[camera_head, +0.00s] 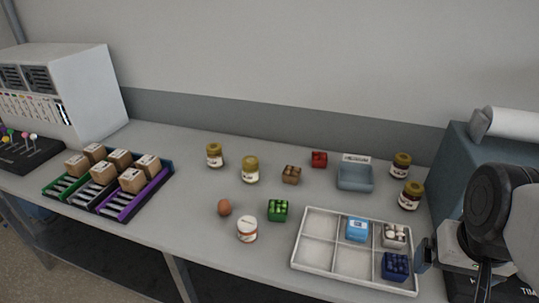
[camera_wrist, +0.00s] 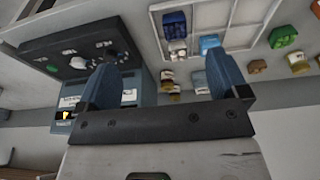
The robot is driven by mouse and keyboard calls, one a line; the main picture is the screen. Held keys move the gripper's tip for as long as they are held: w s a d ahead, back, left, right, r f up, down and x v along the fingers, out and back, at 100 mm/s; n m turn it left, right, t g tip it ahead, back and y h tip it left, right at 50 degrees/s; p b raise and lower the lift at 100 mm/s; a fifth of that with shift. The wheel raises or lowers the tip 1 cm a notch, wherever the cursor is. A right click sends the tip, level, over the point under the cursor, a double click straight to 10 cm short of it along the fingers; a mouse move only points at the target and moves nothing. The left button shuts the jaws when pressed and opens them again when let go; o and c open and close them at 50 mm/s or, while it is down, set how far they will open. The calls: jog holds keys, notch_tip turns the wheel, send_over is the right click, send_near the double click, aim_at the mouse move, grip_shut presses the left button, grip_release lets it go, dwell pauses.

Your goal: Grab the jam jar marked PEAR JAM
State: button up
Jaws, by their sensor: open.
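Several jars stand on the grey table in the head view, and I cannot read their labels to tell which is PEAR JAM. Two jars with gold lids are left of centre, one (camera_head: 215,155) and another (camera_head: 250,170). A white-lidded jar (camera_head: 247,229) is nearer the front. Two more with olive-gold lids are at the right, one (camera_head: 401,165) behind the other (camera_head: 410,196). My gripper (camera_wrist: 160,82) is open and empty, with blue fingers apart in the wrist view.
A white divided tray (camera_head: 318,250) holds a light-blue box, a carton of white items and a blue carton. Parcels fill racks at left.

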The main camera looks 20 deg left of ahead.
aim_at(256, 161)
jog(key=w+a+f+m+g+y, duration=0.3)
jog(key=w+a+m+y, duration=0.65)
jog(key=w+a, duration=1.4)
jog(key=w+a+f+m+t+y, duration=0.1)
jog(key=w+a+f+m, duration=0.2)
jog(key=w+a+f, duration=0.1)
jog(key=w+a+f+m+t+y, duration=0.1)
jog(key=w+a+f+m, duration=0.3)
jog(key=w+a, duration=0.2)
jog(key=w+a+f+m+y, duration=0.2)
jog(key=w+a+f+m, duration=0.1)
jog(key=a, duration=0.6)
jog(key=shift+w+f+t, duration=0.4)
jog(key=shift+w+f, duration=0.2)
jog(key=shift+w, duration=0.35)
jog(key=shift+x, duration=1.25)
